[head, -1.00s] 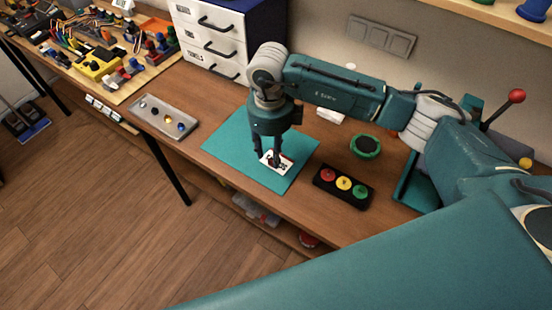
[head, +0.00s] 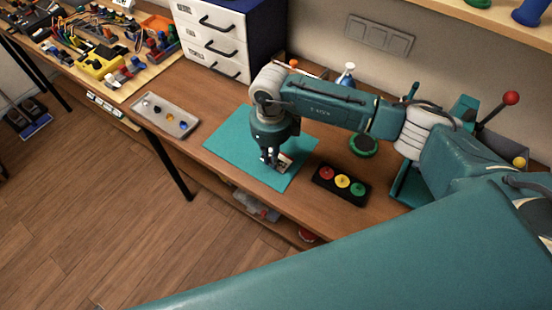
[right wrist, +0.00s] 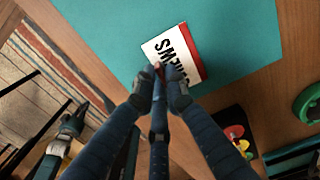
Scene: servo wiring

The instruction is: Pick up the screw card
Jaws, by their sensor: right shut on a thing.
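The screw card (head: 285,164) is a small white card with a red edge and dark lettering. My right gripper (head: 272,164) is shut on it over the teal mat (head: 229,145). In the head view the card looks tilted up, partly hidden by the fingers. In the right wrist view the fingertips (right wrist: 160,76) pinch the near edge of the card (right wrist: 176,50), and black letters show upside down. How far the card is off the mat is hard to tell.
A black holder (head: 341,186) with red, yellow and green discs stands right of the mat. A grey tray (head: 180,127) with small round parts lies to the left. A green round object (head: 363,146) and white drawers (head: 212,40) stand behind. The mat's left part is clear.

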